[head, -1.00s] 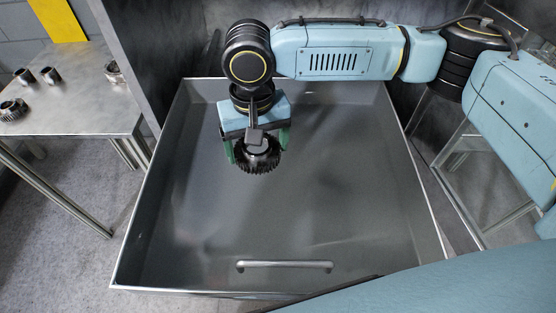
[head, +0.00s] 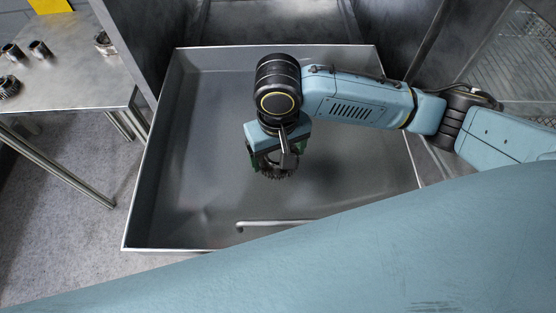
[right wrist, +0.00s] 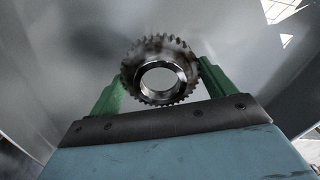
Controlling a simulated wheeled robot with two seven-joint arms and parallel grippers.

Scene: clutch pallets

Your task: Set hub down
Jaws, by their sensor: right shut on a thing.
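The hub (head: 278,173) is a dark toothed metal ring. My right gripper (head: 273,165) is shut on it and holds it over the grey metal tray (head: 200,215). In the right wrist view the hub (right wrist: 160,70) sits between the two green fingers of the right gripper (right wrist: 160,85), its round bore facing the camera. The gap between the hub and the tray floor is hard to judge. My left gripper is not in view.
A metal table (head: 75,70) at the upper left carries several small metal parts. The tray has raised walls and a bar handle (head: 285,224) near its front edge. The tray floor around the hub is bare. My own blue body covers the lower right.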

